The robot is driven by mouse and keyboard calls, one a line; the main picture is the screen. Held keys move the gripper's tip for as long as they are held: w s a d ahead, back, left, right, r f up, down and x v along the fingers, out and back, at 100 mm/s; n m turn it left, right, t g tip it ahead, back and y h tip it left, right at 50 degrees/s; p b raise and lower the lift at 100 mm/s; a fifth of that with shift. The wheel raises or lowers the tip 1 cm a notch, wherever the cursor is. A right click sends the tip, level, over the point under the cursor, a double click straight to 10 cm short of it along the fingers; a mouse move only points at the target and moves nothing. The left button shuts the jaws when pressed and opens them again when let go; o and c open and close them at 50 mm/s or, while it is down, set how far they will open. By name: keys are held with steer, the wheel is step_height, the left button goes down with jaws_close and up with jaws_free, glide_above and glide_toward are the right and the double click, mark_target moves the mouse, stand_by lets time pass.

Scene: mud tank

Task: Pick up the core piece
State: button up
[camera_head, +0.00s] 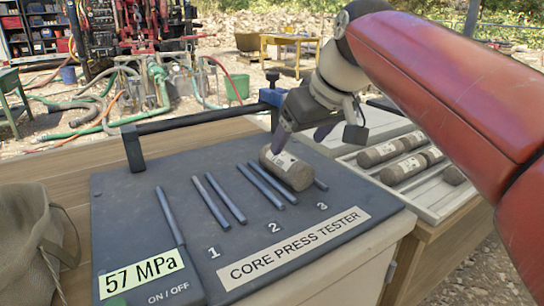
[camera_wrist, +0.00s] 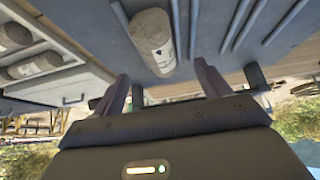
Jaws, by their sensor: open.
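The grey-brown core piece (camera_head: 284,164) lies on its side on the dark top of the core press tester (camera_head: 130,200), over the bars by number 3. It has a white label. In the wrist view the core piece (camera_wrist: 151,38) appears ahead, its near end level with the space between my fingertips. My gripper (camera_head: 304,136) is open and empty just behind and above the core piece. In the wrist view the two fingers of my gripper (camera_wrist: 160,80) are spread wider than the core. I cannot tell the exact gap between fingers and core.
A tray (camera_head: 428,212) with several other labelled cores (camera_head: 404,167) stands to the right. A raised bar (camera_head: 200,121) runs along the tester's back edge. A display (camera_head: 145,274) reads 57 MPa. A cloth bag (camera_head: 30,240) sits at the left.

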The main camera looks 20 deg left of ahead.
mark_target(289, 156)
steer(key=x, duration=0.7)
steer(key=shift+w+a+f, duration=0.1)
steer(key=shift+w+f, duration=0.1)
steer(key=shift+f, duration=0.15)
steer(key=c, duration=1.5)
steer(key=shift+r, duration=0.15)
jaws_close()
